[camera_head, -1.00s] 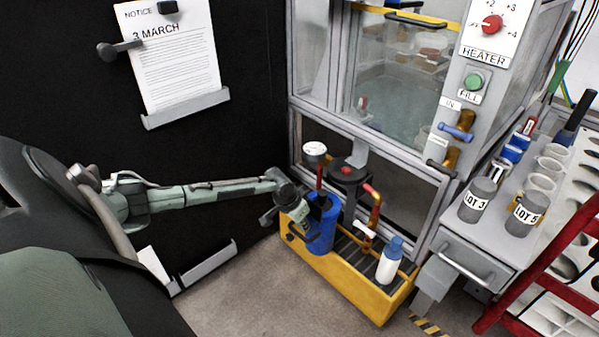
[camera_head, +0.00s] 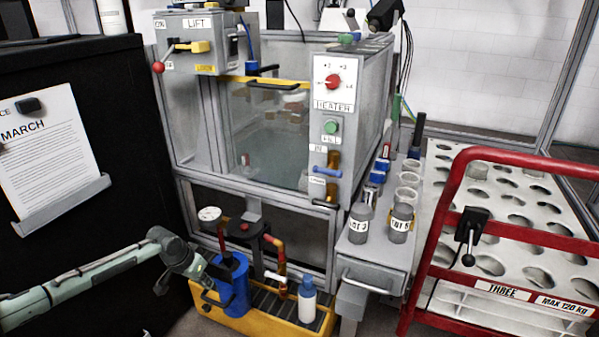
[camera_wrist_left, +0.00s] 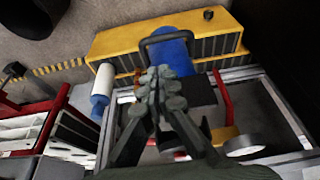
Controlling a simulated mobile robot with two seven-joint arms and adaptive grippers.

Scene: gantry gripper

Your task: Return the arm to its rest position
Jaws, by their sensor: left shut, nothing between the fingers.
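My left arm comes in from the left in the head view. Its gripper (camera_head: 207,277) is just left of the blue canister (camera_head: 233,285) that stands in the yellow tray (camera_head: 262,325). In the left wrist view the gripper's fingers (camera_wrist_left: 161,84) are together with nothing between them. Beyond the fingertips there are the blue canister with its dark handle (camera_wrist_left: 168,48) and the yellow tray (camera_wrist_left: 108,42). I cannot tell whether the fingers touch the canister. My right gripper is not in view.
A framed tank with a heater panel (camera_head: 334,85) rises behind the tray. A white bottle (camera_head: 307,303) stands in the tray. A side bench holds two grey labelled jars (camera_head: 359,226). A red-railed rack (camera_head: 445,200) stands right; a black notice board (camera_head: 110,90) stands left.

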